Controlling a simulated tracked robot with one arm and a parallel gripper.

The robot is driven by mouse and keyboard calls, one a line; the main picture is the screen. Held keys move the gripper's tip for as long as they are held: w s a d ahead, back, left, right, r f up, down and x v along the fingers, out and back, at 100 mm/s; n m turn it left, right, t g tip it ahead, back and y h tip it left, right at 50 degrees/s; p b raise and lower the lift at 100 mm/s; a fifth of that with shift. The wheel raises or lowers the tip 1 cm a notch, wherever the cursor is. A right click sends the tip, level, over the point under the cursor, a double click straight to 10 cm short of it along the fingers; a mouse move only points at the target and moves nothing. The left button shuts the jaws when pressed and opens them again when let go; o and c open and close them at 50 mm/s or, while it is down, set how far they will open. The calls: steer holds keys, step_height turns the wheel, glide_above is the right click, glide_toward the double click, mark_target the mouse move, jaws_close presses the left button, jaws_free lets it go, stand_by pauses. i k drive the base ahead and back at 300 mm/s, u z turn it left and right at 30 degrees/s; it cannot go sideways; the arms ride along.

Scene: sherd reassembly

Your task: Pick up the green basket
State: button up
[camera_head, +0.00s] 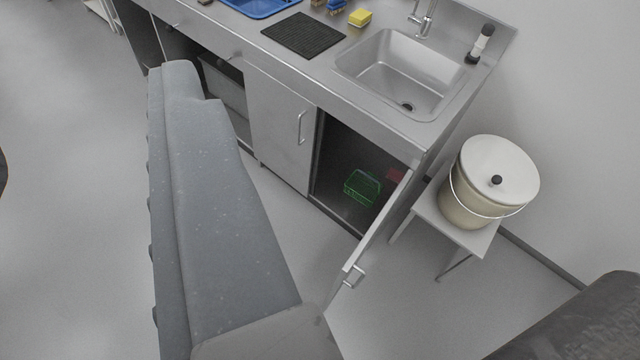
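The green basket (362,188) is a small wire or mesh basket. It sits inside the open cupboard under the sink, on the cupboard floor. A red thing (396,175) lies just behind it to the right, partly hidden by the open door. My gripper's fingers do not show in this view. A large grey arm-like part crosses the left middle of the picture, well to the left of the basket.
The open cupboard door (377,232) stands out to the basket's right. A lidded bucket (468,190) stands on a small white stool (447,224) beyond it. The counter above holds a sink (400,72), black mat (303,35), yellow sponge (360,17) and blue tray (262,6). Floor before the cupboard is clear.

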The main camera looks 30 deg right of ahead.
mark_target(367, 182)
steer(key=u, duration=0.7)
steer(key=i, duration=2.65)
steer(key=z, duration=2.35)
steer(key=i, duration=1)
